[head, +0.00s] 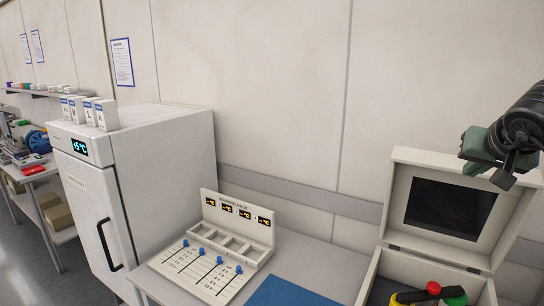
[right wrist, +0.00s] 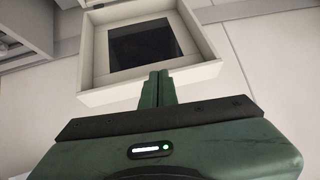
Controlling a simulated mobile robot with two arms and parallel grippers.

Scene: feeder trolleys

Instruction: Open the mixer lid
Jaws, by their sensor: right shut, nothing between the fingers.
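The mixer is a cream box (head: 372,277) at the lower right of the head view, cut off by the frame's bottom edge. Its lid (head: 398,200), a cream frame with a dark window, stands upright on hinges at the back, so the box is open. Red, yellow and green parts (head: 433,288) show inside. My right gripper (head: 478,150) is by the lid's upper right corner, overlapping it in the head view. In the right wrist view its fingers (right wrist: 158,74) are together and empty, in front of the lid's edge (right wrist: 105,97). Contact cannot be told. My left gripper is out of view.
A panel with blue sliders and orange displays (head: 238,210) stands on the table left of the mixer. A blue mat (head: 288,292) lies between them. A white fridge (head: 170,150) with small boxes (head: 106,115) on top is farther left. The wall is close behind.

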